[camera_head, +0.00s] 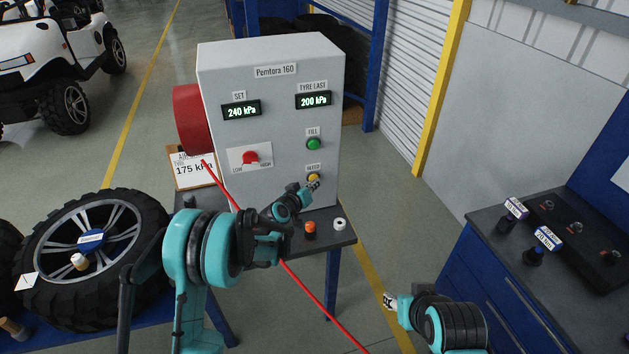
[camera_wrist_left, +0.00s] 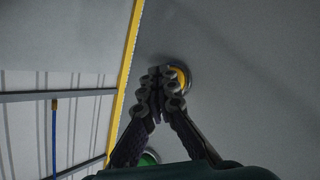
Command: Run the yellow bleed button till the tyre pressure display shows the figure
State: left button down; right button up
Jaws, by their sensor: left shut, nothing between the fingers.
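The grey Pemtora 160 cabinet (camera_head: 268,110) stands on a dark stand. Its SET display (camera_head: 241,109) reads 240 kPa and its TYRE LAST display (camera_head: 313,100) reads 200 kPa. The yellow bleed button (camera_head: 313,176) sits low on the panel, below the green FILL button (camera_head: 313,144). My left gripper (camera_head: 313,186) is shut and empty, with its tips at the yellow button. In the left wrist view the fingertips partly cover the yellow button (camera_wrist_left: 182,76); I cannot tell whether they touch it. My right gripper (camera_head: 389,301) is low at right, away from the cabinet; its jaws are unclear.
A card (camera_head: 194,169) reading 175 kPa stands beside the cabinet. A tyre (camera_head: 88,250) lies at left. A red hose (camera_head: 318,302) crosses the front. A blue bench (camera_head: 500,285) stands at right.

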dwell(0.6)
pick_arm(q)
jog(key=shift+s+d, duration=0.25)
jog(key=shift+s, duration=0.55)
jog(key=s, duration=0.1)
jog(key=s+d+b, duration=0.1)
jog(key=s, duration=0.2)
jog(key=shift+s+d, duration=0.3)
jog(key=shift+s, duration=0.1)
jog(key=shift+r, duration=0.1)
